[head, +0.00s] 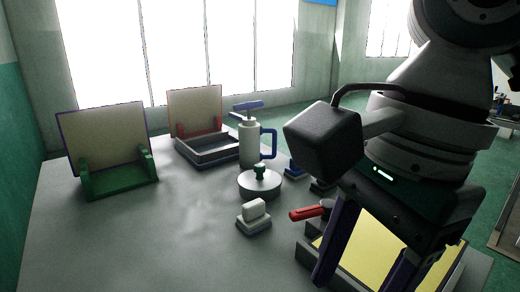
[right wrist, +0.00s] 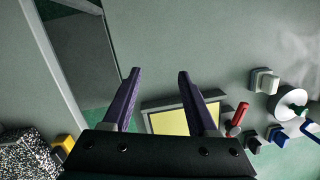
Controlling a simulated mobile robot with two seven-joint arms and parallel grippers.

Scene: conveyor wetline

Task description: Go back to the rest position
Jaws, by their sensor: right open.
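My right gripper (head: 357,282) hangs at the right of the head view, fingers pointing down over the grey table (head: 130,235). Its two purple fingers are apart with nothing between them, and it also shows in the right wrist view (right wrist: 159,74). A grey-rimmed tray with a yellow inside (head: 375,238) lies behind and below the fingers in the head view. In the right wrist view the yellow panel (right wrist: 168,122) is partly covered by one finger. My left gripper is not in view.
A red-handled tool (head: 307,212) lies beside the tray. A white block (head: 255,212), a round lid (head: 260,184) and a blue-handled jug (head: 250,145) stand left of my arm. A green-footed board (head: 105,140) and a red-edged board (head: 196,108) stand farther back. The table's front left is clear.

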